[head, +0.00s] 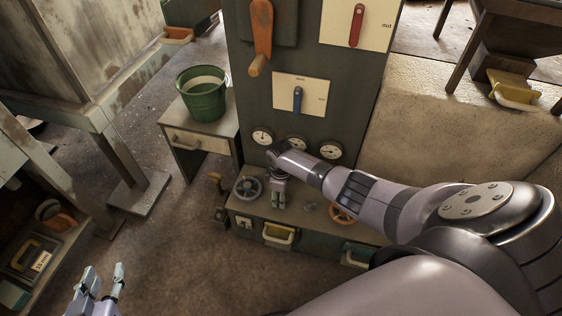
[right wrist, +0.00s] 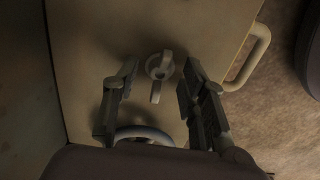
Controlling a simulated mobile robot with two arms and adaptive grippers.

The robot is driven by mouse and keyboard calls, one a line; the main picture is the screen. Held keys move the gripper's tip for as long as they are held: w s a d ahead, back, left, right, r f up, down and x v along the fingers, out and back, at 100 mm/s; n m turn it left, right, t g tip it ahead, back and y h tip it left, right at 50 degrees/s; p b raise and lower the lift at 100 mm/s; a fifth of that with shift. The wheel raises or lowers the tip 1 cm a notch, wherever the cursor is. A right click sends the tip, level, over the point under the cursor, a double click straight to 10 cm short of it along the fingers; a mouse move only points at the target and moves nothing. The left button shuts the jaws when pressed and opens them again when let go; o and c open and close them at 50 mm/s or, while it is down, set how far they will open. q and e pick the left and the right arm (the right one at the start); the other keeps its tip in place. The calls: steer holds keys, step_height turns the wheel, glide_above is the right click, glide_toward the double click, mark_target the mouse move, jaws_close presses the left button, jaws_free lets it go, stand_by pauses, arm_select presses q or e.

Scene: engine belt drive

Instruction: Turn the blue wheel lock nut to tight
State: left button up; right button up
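The blue-grey wheel (head: 248,188) lies on the low bench at the foot of the dark green panel; part of its rim (right wrist: 143,133) shows at the bottom of the right wrist view. A small pale lock nut (right wrist: 158,67) with a short arm sits beside it, the arm pointing down toward the wheel. My right gripper (head: 279,204) points down over the bench beside the wheel. In the right wrist view its fingers are open on either side of the nut, apparently not touching it. My left gripper (head: 104,272) is open and empty, low at the left.
Another small knob (head: 309,207) and an orange wheel (head: 343,214) are right of my right gripper. Gauges (head: 297,143), a blue lever (head: 297,98), a red lever (head: 356,25) and an orange lever (head: 261,30) are on the panel. A green bucket (head: 202,98) stands left.

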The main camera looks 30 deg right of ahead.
step_height(320, 180, up, 12)
stand_by(0.5)
steer(key=shift+f, duration=0.1)
